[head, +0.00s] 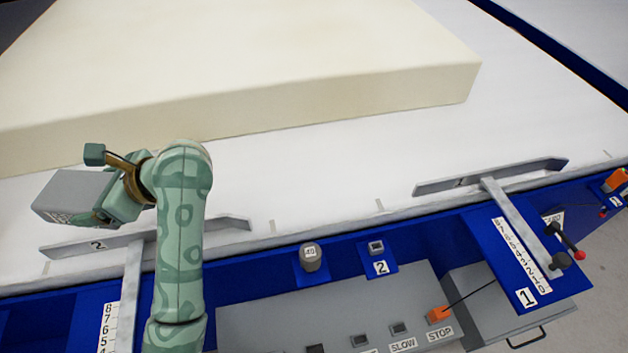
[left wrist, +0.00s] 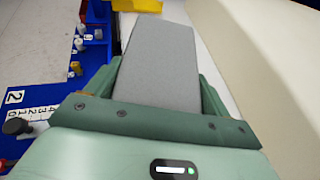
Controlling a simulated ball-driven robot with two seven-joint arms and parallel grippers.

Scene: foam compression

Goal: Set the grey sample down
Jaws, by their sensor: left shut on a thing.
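The grey sample (head: 72,195) is a grey block at the left of the head view, in my left gripper (head: 116,208). The left wrist view shows the sample (left wrist: 158,65) between the two green fingers (left wrist: 158,90), which are shut on it. In the head view it shows in front of the large cream foam block (head: 300,100), close to the metal bar marked 2 (head: 140,238). I cannot tell whether its underside touches the white table top (head: 330,165). My right gripper is in neither view.
A second metal bar (head: 530,175) with scale 1 (head: 520,262) stands at the right. A grey control panel (head: 270,325) with STOP and SLOW labels lies along the front blue edge. A yellow object (left wrist: 137,5) shows beyond the sample. White table between the bars is clear.

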